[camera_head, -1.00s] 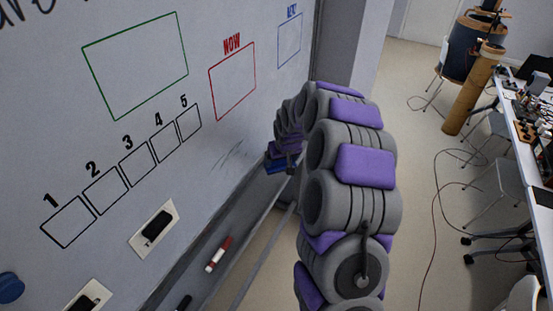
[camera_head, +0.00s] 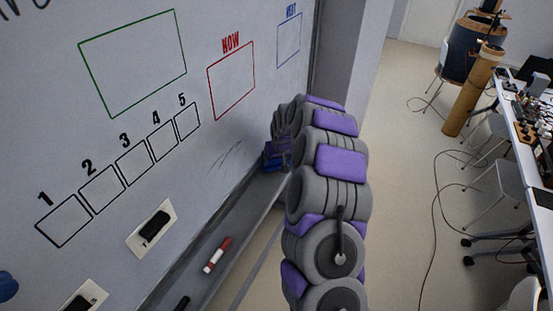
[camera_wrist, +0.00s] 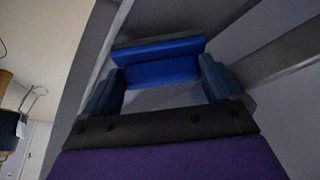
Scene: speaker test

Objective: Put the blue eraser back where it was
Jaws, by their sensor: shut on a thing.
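The blue eraser (camera_wrist: 160,66) shows in the wrist view as a bright blue block with a darker top strip. It sits between the two dark blue fingers of my gripper (camera_wrist: 158,84), which is shut on it. In the head view, my gripper (camera_head: 274,158) is a small dark blue and purple shape by the far end of the marker ledge, close to the whiteboard. My own arm hides part of it there. I cannot tell whether the eraser touches the ledge or the board.
The whiteboard (camera_head: 60,130) has drawn boxes and numbers. Its ledge (camera_head: 240,215) runs below, with a red and white marker (camera_head: 217,255) on it. Black objects on white plates (camera_head: 152,228) are on the board. A grey pillar stands beyond; a cluttered table (camera_head: 520,130) is at right.

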